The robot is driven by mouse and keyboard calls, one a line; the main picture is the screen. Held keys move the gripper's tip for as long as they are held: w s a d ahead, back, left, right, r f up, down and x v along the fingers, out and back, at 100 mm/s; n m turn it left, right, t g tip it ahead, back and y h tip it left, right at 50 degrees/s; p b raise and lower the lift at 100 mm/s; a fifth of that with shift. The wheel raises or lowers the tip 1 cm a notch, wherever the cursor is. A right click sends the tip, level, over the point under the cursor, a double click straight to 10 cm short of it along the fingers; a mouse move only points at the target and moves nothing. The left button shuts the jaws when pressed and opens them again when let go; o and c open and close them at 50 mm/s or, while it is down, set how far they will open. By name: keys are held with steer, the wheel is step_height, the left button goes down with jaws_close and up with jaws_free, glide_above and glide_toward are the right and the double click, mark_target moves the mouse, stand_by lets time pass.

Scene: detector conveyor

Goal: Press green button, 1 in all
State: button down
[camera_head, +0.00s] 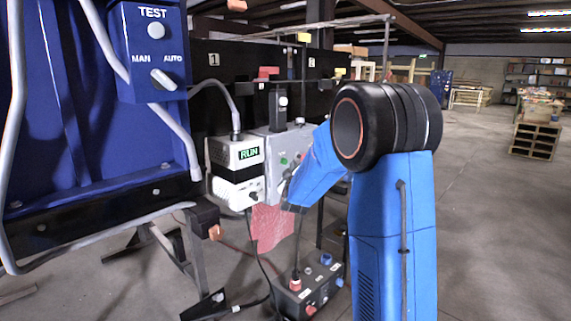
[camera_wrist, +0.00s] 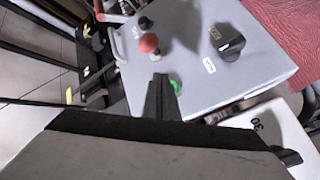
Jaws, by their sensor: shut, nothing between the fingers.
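The green button (camera_wrist: 175,86) is on the face of a grey control box (camera_wrist: 200,40), seen in the wrist view just right of my gripper's fingertips. My gripper (camera_wrist: 160,80) is shut and empty, with its tips close beside the button; I cannot tell whether they touch it. In the head view the green button (camera_head: 284,161) shows small on the grey box (camera_head: 262,150), left of my blue arm. My gripper (camera_head: 290,185) is partly hidden there by the arm and lies close to the box.
A red mushroom button (camera_wrist: 149,43) and a black knob (camera_wrist: 232,46) are on the same face. A white box with a RUN display (camera_head: 249,153) stands left of the grey box. A black box with red and blue buttons (camera_head: 308,290) is below. A blue TEST panel (camera_head: 153,50) stands at left.

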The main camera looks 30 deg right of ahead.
steer(key=s, duration=0.2)
steer(key=s+d, duration=0.1)
steer(key=s, duration=0.1)
steer(key=shift+d, duration=0.2)
stand_by(0.7)
steer(key=s+a+f+m+g+y, duration=0.15)
steer(key=s+a+g+y, duration=0.45)
steer(key=s+a, duration=1.15)
steer(key=s+a+f+m+g+y, duration=0.1)
steer(key=s+a+f+g, duration=0.1)
steer(key=s, duration=1.4)
steer(key=s+a+f+m+g+y, duration=0.1)
steer(key=s+f+g, duration=0.3)
steer(key=s, duration=1.2)
step_height(320, 180, down, 3)
steer(key=shift+s+a+r+m, duration=0.15)
steer(key=shift+s+a+m, duration=0.15)
steer(key=shift+a+m, duration=0.25)
